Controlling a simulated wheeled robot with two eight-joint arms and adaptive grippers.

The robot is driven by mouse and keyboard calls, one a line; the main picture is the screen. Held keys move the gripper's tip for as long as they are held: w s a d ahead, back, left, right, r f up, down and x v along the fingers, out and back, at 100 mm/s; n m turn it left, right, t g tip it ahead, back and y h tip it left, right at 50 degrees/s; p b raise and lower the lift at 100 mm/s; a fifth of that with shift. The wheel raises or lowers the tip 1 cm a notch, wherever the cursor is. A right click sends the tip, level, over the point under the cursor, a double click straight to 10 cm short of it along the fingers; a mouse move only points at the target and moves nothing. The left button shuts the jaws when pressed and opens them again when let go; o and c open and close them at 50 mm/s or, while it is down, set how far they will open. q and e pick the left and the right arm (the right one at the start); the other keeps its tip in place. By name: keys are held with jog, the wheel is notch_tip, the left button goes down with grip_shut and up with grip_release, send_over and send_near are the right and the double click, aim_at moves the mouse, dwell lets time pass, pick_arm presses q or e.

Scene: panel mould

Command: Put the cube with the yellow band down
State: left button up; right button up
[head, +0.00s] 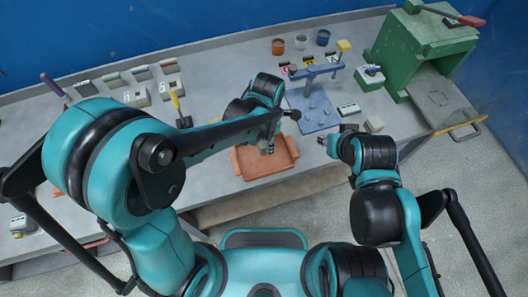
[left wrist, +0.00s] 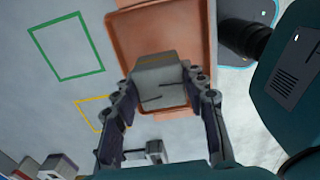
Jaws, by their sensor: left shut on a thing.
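My left gripper (head: 268,148) is over the orange tray (head: 244,164) in the head view. In the left wrist view my left gripper (left wrist: 163,98) is shut on a grey cube (left wrist: 156,68), with the orange tray (left wrist: 132,32) behind it. No yellow band can be made out on the cube, and the fingers hide its sides. I cannot tell whether the cube touches the tray floor. My right gripper (head: 332,141) is at the right of the tray near the blue fixture; its jaw opening is too small to judge.
A green outline (left wrist: 66,47) and a yellow outline (left wrist: 80,106) mark the table beside the tray. A blue fixture (head: 312,112), several cups and a green machine (head: 410,45) stand to the right. Small blocks lie at the back left.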

aim_at(264, 152)
pick_arm(q)
jog(key=shift+s+a+f, duration=0.4)
jog(key=shift+s+f, duration=0.05)
jog(key=shift+s, duration=0.05)
jog(key=shift+f+b, duration=0.85)
jog(key=shift+f, duration=1.15)
jog(key=shift+f, duration=0.1)
jog(key=o, duration=1.2)
